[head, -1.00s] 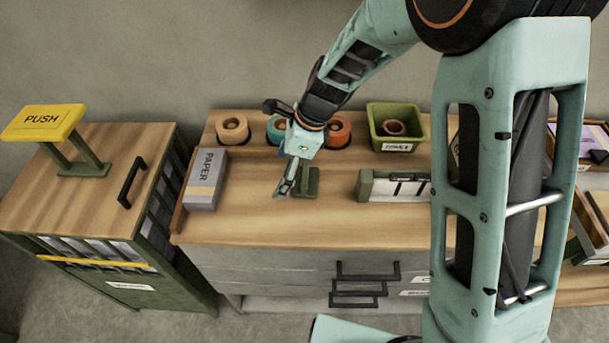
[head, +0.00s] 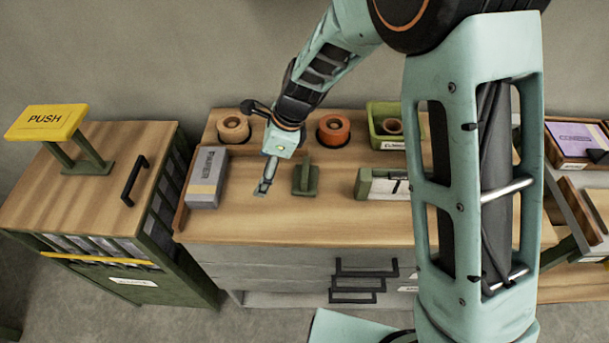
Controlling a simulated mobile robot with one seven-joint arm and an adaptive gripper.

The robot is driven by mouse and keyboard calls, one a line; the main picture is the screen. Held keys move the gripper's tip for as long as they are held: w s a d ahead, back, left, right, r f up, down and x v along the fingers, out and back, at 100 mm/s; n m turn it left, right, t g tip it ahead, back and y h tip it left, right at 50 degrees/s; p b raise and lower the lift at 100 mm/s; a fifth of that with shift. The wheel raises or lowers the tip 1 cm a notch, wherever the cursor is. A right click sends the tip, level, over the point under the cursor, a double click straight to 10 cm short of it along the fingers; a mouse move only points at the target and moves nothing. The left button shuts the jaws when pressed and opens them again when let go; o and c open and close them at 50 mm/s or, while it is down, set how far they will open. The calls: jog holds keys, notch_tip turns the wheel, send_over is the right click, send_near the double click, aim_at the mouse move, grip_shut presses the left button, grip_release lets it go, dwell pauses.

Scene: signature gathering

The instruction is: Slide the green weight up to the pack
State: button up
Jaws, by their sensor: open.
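A clear strip of wood separates the two. My gripper (head: 262,189) is open and points down between them, low over the worktop and apart from both. It is somewhat nearer the weight than the far side of the pack. Whether its tips touch the wood cannot be told.
A wooden edge strip (head: 184,205) runs beside the pack. A green-and-white holder (head: 378,184) stands right of the weight. The worktop's front is clear.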

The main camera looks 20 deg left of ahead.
aim_at(223, 176)
dwell(0.3)
jog(key=shift+s+a+p, duration=0.4)
jog(key=shift+a+p, duration=0.2)
jog(key=shift+a, duration=0.9)
jog(key=shift+s+a+p, duration=0.35)
jog(key=shift+a+p, duration=0.3)
jog(key=shift+a, duration=0.85)
jog(key=shift+s+a+p, duration=0.4)
jog(key=shift+a+p, duration=0.2)
jog(key=shift+a, duration=0.9)
jog(key=shift+w+d, duration=0.2)
jog(key=shift+d, duration=0.45)
jog(key=shift+w+d+b, duration=0.4)
jog(key=shift+w+d, duration=0.4)
jog(key=shift+d, duration=2.25)
jog(key=shift+w+d+b, duration=0.45)
jog(key=shift+w+d, duration=0.3)
jog(key=shift+d, duration=2.25)
jog(key=shift+w+d+b, duration=0.4)
jog(key=shift+w+d, duration=0.4)
jog(key=shift+d, duration=2.25)
